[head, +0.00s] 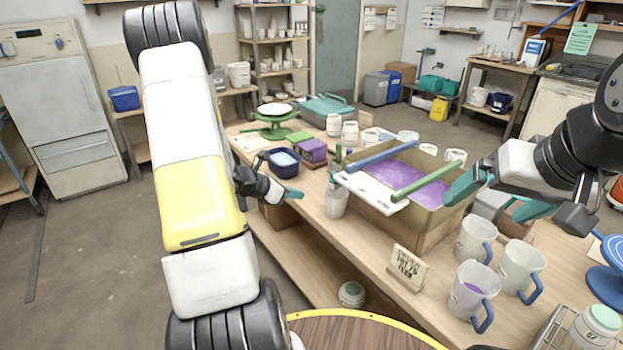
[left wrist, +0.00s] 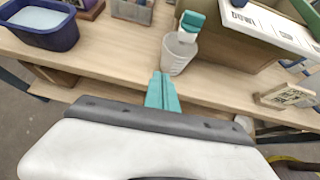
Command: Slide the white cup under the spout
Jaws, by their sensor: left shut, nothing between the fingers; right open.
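The white cup (head: 336,204) stands upright near the front edge of the wooden table, by the left end of the cardboard-coloured trough. In the left wrist view the cup (left wrist: 178,56) is just ahead of my fingers. The teal spout (left wrist: 190,22) appears over or just behind the cup's far rim; I cannot tell whether it is directly above the opening. My left gripper (head: 297,193) is shut and empty, left of the cup, with its teal fingertips (left wrist: 162,78) apparently short of it. My right gripper (head: 487,206) is open and empty, right of the trough.
The trough (head: 420,228) holds purple glaze, with blue and green bars and a white sign across it. A dark blue tub (head: 284,164) stands behind my left gripper. Mugs with blue handles (head: 475,240) and a small sign (head: 408,266) stand at the front right.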

